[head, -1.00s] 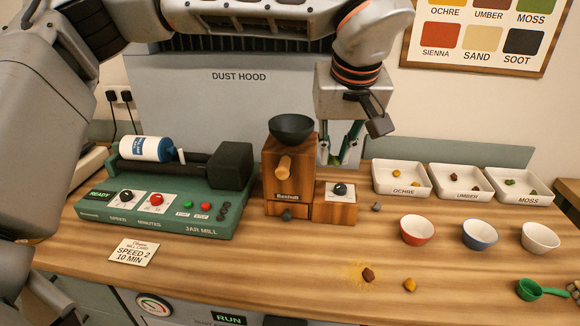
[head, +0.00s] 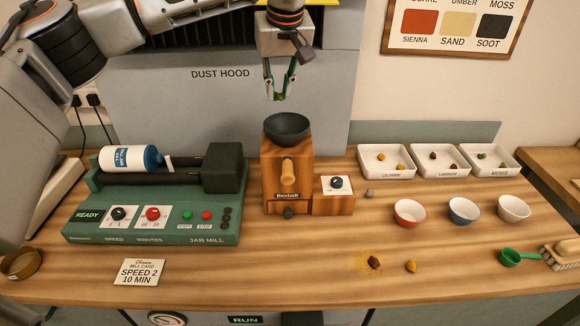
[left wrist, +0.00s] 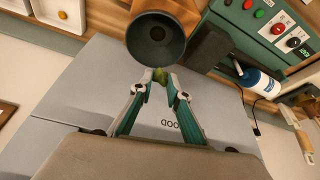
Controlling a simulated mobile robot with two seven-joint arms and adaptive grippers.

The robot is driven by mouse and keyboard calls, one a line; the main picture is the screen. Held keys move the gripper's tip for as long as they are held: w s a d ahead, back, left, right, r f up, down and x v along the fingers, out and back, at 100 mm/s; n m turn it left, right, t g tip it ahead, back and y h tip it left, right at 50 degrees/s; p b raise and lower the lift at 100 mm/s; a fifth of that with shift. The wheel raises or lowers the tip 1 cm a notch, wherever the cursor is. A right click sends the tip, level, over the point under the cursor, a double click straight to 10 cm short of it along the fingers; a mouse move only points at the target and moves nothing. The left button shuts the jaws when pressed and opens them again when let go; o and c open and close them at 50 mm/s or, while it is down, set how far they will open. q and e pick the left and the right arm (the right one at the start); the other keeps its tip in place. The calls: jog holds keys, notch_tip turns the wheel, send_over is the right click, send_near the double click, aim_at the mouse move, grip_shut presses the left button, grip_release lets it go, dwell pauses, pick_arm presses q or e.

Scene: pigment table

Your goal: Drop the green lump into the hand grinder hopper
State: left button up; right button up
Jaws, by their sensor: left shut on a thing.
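The hand grinder (head: 272,172) is a wooden box with a knob on its front and a dark, bowl-shaped hopper (head: 287,128) on top. My left gripper (head: 279,97) is above the hopper, slightly left of its middle, with fingers pointing down. It is shut on a small green lump (left wrist: 159,76), which shows between the fingertips in the left wrist view. In that view the round hopper (left wrist: 156,38) lies just beyond the fingertips, apart from them. The hopper's inside is dark. My right gripper is not in view.
The green jar mill (head: 150,212) stands left of the grinder. White trays labelled ochre (head: 388,175), umber (head: 443,174) and moss (head: 497,171) are at the back right. Several small bowls stand before them. Loose lumps lie on the open wood in front.

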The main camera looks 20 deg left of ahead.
pick_arm(q)
jog(key=shift+f, duration=2.9)
jog(key=o, duration=1)
jog(key=v, duration=1.2)
jog(key=shift+s, duration=0.1)
jog(key=shift+f, duration=0.1)
